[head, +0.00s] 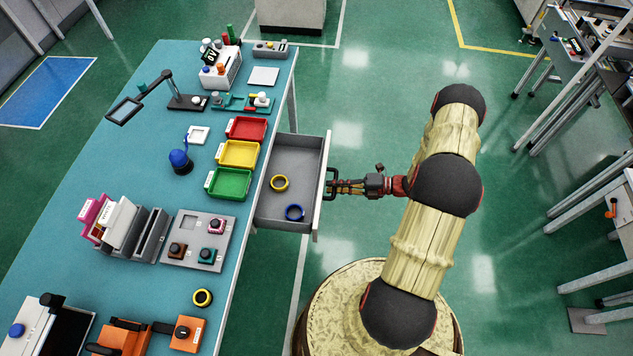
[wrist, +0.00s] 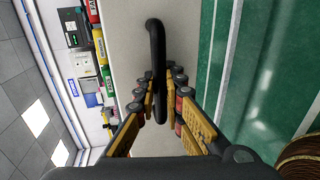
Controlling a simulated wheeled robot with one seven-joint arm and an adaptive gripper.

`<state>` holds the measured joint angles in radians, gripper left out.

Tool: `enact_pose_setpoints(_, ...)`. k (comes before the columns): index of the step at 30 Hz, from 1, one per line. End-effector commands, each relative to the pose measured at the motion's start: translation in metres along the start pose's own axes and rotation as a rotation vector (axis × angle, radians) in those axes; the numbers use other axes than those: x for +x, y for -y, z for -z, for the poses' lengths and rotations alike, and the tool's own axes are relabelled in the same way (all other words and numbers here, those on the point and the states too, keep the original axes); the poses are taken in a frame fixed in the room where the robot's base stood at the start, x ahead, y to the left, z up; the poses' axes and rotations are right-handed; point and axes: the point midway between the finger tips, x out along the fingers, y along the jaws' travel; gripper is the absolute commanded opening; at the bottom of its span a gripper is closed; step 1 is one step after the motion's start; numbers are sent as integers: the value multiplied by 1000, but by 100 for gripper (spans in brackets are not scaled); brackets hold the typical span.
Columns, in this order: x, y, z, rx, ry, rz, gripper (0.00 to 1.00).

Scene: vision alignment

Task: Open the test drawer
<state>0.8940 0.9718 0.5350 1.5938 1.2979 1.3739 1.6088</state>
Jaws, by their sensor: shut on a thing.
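The test drawer (head: 290,160) is pulled out from the right side of the teal workbench, and its grey inside shows. In the wrist view, the fingers of my gripper (wrist: 160,100) are closed around the black bar handle (wrist: 155,45), in front of the pale drawer front (wrist: 190,30).
The teal workbench (head: 150,65) carries red (head: 262,119), yellow (head: 222,155) and green (head: 213,184) trays beside the drawer. A grey panel with knobs (head: 202,222) stands nearby. Green floor (head: 360,110) is clear beyond my arm. Other benches stand at the far right.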

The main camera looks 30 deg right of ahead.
Motion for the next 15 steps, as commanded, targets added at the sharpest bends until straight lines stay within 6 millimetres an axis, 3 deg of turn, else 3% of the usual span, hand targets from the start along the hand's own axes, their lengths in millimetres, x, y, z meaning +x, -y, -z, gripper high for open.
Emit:
enact_pose_setpoints(6, -27, 7, 0, 0, 2, 1, 0)
enact_pose_setpoints(15, -36, 8, 0, 1, -1, 1, 0)
